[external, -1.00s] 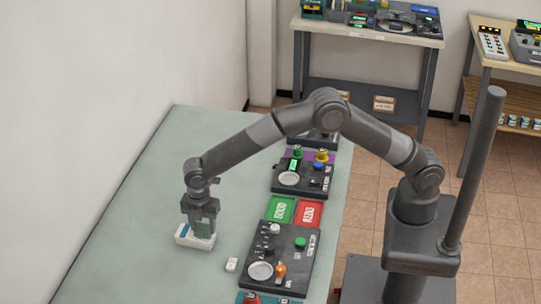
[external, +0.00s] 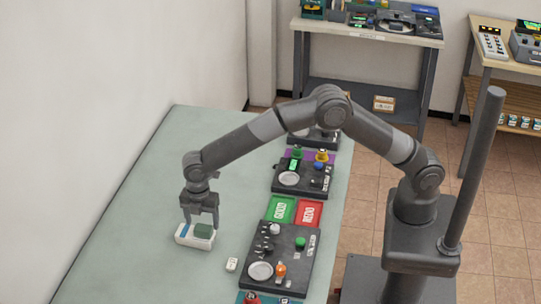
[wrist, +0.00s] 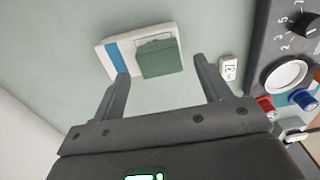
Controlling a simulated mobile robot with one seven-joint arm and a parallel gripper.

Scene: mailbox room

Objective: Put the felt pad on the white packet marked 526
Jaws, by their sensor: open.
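A green felt pad (external: 203,231) lies flat on top of a white packet (external: 181,238) with a blue stripe, on the table's left part. In the wrist view the pad (wrist: 160,58) covers much of the right part of the packet (wrist: 102,45), and the blue stripe stays bare on the left. No 526 marking is legible on the packet. My gripper (external: 200,219) is open and empty just above the pad. In the wrist view its two fingers (wrist: 162,69) are spread wide on either side.
A small white tag (external: 232,264) lies right of the packet. A dark control panel (external: 290,245) with knobs and a round dial is farther right, near green GOOD (external: 281,210) and red (external: 309,213) cards. The table behind the packet is clear.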

